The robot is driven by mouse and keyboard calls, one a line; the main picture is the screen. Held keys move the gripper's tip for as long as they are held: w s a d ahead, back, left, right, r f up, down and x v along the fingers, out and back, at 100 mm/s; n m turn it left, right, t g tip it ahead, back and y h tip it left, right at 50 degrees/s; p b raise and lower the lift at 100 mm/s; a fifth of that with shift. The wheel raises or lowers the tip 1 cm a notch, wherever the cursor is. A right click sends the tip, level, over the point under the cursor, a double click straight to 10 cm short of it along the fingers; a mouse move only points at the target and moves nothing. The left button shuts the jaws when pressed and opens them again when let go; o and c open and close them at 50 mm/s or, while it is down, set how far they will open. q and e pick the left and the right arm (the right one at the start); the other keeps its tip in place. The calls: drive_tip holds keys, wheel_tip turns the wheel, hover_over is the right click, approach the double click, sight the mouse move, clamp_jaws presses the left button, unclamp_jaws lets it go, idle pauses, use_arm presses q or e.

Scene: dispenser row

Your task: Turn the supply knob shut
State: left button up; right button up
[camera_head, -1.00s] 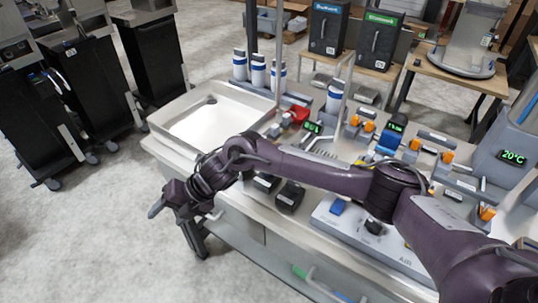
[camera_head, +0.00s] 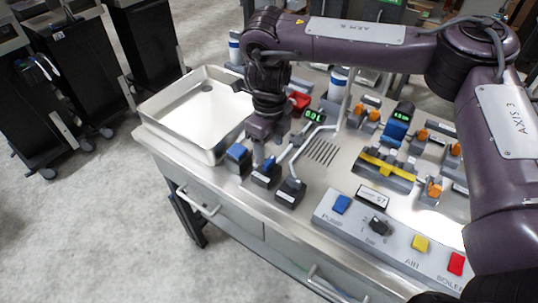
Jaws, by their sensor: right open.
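A black knob (camera_head: 378,226) sits on the grey control panel (camera_head: 405,247), between the blue pump button (camera_head: 341,204) and the yellow button (camera_head: 420,244). I cannot read a label that names the supply knob. Several orange knobs, one here (camera_head: 434,188), stand farther back on the bench. My right gripper (camera_head: 264,150) points down and is open, above or beside small dark blocks near the bench front, left of the panel. Whether it touches a block I cannot tell. Its arm crosses the top and right of the view. My left gripper is out of view.
A metal basin (camera_head: 165,108) is at the left of the bench. Blue-topped blocks (camera_head: 238,157) and a dark block (camera_head: 290,193) line the front edge. A slotted drain (camera_head: 321,152) and a yellow-barred fixture (camera_head: 385,165) lie right of the gripper. A red button (camera_head: 456,263) is on the panel.

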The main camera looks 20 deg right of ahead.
sight(270, 160)
drive_tip(key=shift+f, duration=2.15)
drive_tip(key=c, duration=1)
